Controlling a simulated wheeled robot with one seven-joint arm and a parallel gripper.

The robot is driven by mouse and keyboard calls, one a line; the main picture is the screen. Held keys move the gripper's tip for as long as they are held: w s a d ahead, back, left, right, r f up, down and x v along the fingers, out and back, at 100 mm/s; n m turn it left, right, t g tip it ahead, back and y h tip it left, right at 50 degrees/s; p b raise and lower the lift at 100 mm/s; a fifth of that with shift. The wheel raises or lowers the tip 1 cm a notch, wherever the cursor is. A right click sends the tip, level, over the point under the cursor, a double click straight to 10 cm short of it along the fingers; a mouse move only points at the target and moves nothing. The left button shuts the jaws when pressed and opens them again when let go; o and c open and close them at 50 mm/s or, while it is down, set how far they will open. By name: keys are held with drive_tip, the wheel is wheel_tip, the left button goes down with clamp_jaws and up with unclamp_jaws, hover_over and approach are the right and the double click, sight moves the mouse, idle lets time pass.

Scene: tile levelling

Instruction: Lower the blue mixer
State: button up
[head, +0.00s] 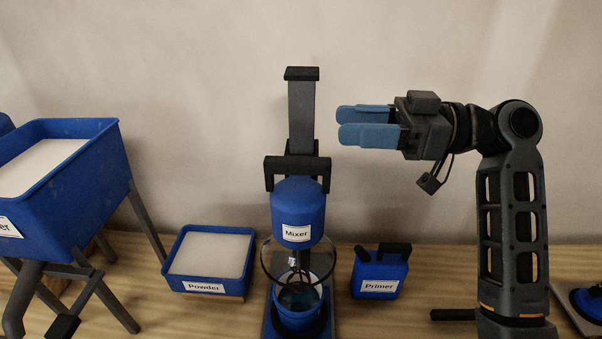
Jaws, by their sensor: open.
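The blue mixer (297,205) stands in the middle of the bench, labelled "Mixer". Its blue motor head hangs on a grey upright post (301,115), with a black handle bar (297,163) across its top. Below the head, a whisk inside a round ring guard (268,262) reaches down to a blue bucket (298,318) that holds dark liquid. I cannot tell how deep the whisk sits. My gripper (340,124) is open and empty, its blue fingers pointing left. In the picture it is to the right of the post and above the handle bar, apart from both.
A blue powder tray (249,266) with white contents lies left of the mixer. A blue primer can (379,272) stands to its right. A large blue bin (100,160) on grey legs fills the left side. Free bench shows right of the primer can.

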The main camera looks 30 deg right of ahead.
drive_tip(key=b, duration=0.7)
approach(264, 166)
drive_tip(key=shift+w+a+f+p, duration=0.15)
drive_tip(key=shift+w+a+p, duration=0.35)
drive_tip(key=shift+w+a, duration=0.35)
drive_tip(key=shift+w+a+f+p, duration=0.15)
drive_tip(key=shift+w+a+p, duration=0.35)
drive_tip(key=shift+w+a, duration=0.3)
drive_tip(key=shift+c, duration=0.3)
clamp_jaws()
